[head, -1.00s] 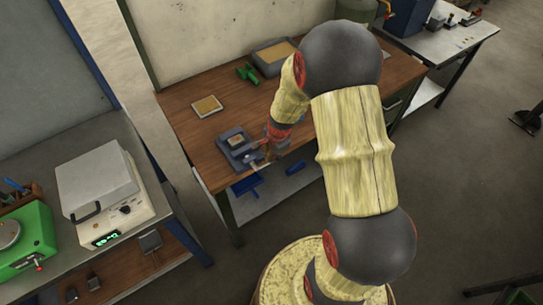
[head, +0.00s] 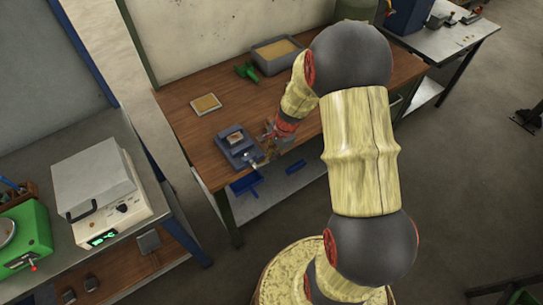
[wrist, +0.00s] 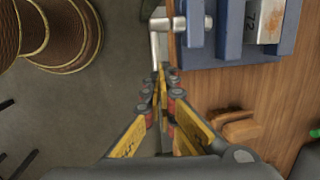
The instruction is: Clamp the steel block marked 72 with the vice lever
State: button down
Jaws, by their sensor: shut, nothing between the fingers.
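The blue vice (head: 240,152) stands at the front edge of the wooden bench. The steel block (wrist: 264,20) marked 72 lies between its jaws, with the number facing up in the wrist view; it also shows in the head view (head: 235,138). Whether the jaws press on it I cannot tell. The silver vice lever (wrist: 155,45) sticks out past the bench edge, with a bent end. My gripper (wrist: 163,72) is shut and empty, its fingertips close beside the lever's lower end; contact is unclear. In the head view my gripper (head: 270,135) is just right of the vice.
A wooden piece (wrist: 235,127) lies on the bench close to the right of my fingers. A tan-topped plate (head: 206,104), a green object (head: 247,71) and a grey tray (head: 279,55) are farther back. A heating unit (head: 100,190) stands on the left table.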

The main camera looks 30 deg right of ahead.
jog(key=f+y+b, duration=0.2)
jog(key=y+b, duration=0.1)
jog(key=shift+d+f, duration=0.3)
jog(key=shift+d, duration=0.1)
jog(key=y, duration=0.1)
jog(key=f+y+b, duration=0.1)
jog(key=shift+f+m+y, duration=0.25)
jog(key=shift+m+y, duration=0.05)
jog(key=a+f+m+y+b, duration=0.1)
jog(key=a+f+y, duration=0.3)
jog(key=y, duration=0.4)
jog(key=shift+f+t+b, duration=0.3)
jog(key=shift+f+b, duration=0.4)
jog(key=shift+s+a+f, duration=0.15)
jog(key=shift+s, duration=0.05)
